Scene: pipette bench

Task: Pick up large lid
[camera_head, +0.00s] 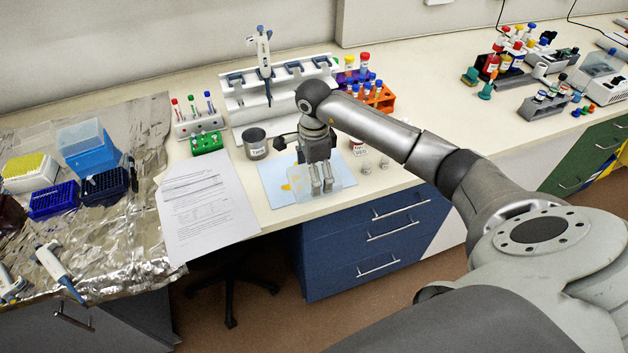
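My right gripper (322,188) points down over the front edge of the bench, its two fingers close together with a narrow gap. A clear, box-like piece (338,178), perhaps the large lid, shows around and behind the fingers. It is on or just above a pale blue mat (272,178); I cannot tell whether the fingers touch or grip it. Something yellow (287,187) shows at its left side. My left gripper is not in view.
A metal beaker (255,144) and a red-labelled container (358,146) stand near the gripper. Behind are a pipette rack (240,97) and an orange tube rack (376,101). Papers (205,205) lie left. Small clear pieces (367,165) sit right of the mat.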

